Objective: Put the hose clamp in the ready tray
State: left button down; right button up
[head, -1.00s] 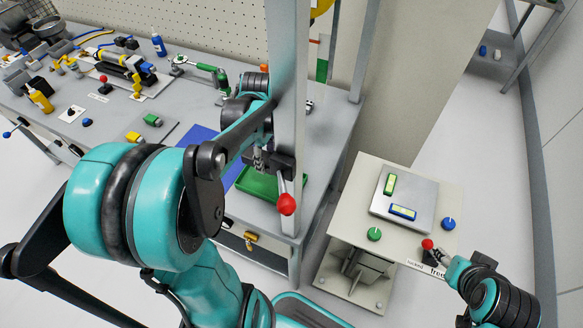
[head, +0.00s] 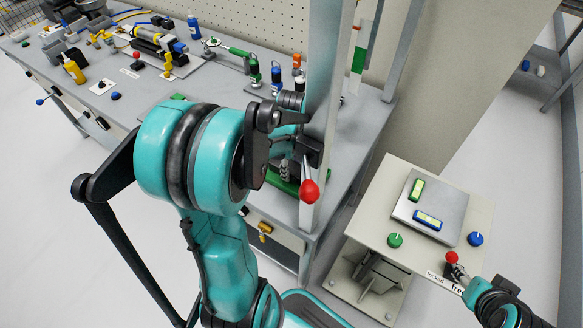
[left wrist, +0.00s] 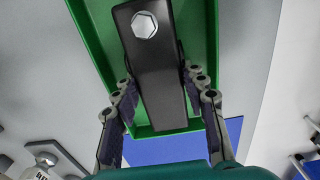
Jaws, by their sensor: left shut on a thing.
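In the left wrist view a dark grey strap-like piece with a bright hex bolt, which I take for the hose clamp (left wrist: 160,88), sits between the fingers of my left gripper (left wrist: 160,105). The fingers are shut on it. Behind it is a green tray (left wrist: 94,30), taken as the ready tray; I cannot tell whether the clamp touches it. In the head view my left gripper (head: 287,168) is beside the metal post, over the tray (head: 280,184), which is mostly hidden by my arm. My right gripper (head: 456,272) is at a red-knobbed lever, its fingers too small to judge.
A metal post (head: 326,100) and a red ball-ended lever (head: 309,191) stand close to my left gripper. A blue mat (left wrist: 185,148) lies by the tray. Tools crowd the bench's far left. A side stand (head: 375,225) has green and blue knobs.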

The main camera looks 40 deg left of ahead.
aim_at(291, 167)
pick_arm(q)
jog(key=c, duration=1.3)
grip_release()
jog(key=shift+f, duration=0.15)
jog(key=o, duration=0.4)
jog(key=shift+o, duration=0.2)
jog(key=shift+r, duration=0.6)
notch_tip(291, 167, up, 11)
jog(key=p, duration=0.4)
jog(key=shift+p, duration=0.3)
jog(key=shift+r, duration=0.1)
